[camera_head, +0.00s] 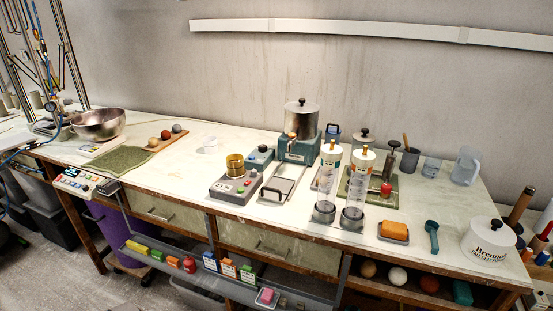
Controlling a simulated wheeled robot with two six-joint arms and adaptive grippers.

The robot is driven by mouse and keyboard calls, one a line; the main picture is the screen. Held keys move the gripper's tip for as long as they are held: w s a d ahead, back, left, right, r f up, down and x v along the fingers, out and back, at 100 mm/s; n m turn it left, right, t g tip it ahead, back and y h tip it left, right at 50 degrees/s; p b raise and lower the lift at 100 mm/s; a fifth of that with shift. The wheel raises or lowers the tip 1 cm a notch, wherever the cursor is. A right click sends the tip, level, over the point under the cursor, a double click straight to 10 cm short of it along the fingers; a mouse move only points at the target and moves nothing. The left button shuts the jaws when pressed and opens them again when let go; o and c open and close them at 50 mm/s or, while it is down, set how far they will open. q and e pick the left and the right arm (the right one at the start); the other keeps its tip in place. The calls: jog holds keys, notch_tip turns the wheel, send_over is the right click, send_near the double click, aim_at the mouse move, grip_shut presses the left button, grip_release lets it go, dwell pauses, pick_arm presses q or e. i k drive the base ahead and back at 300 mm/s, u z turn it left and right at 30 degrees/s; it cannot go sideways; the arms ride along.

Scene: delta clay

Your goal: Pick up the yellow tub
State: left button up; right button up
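A yellow-gold round tub-like vessel (235,166) stands upright on a grey scale-like device (236,187) near the middle of the workbench. Its rim looks darker than its side, and its contents cannot be made out. Another yellow item (137,247), small and block-shaped, lies at the left of the low front shelf. A large white tub (487,244) with dark lettering and a lid with a black knob sits at the right end of the bench. Neither of my grippers shows in the head view.
Two clear cylinders (353,197) stand right of the vessel, with a teal machine (297,149) behind. A metal bowl (98,125) and green cloth (121,159) are at left. An orange block (394,230) lies near the front edge. Bench (190,177) left of the scale is clear.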

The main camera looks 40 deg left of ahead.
aim_at(235, 165)
jog(key=u, duration=0.3)
jog(key=i, duration=0.8)
jog(key=u, duration=0.7)
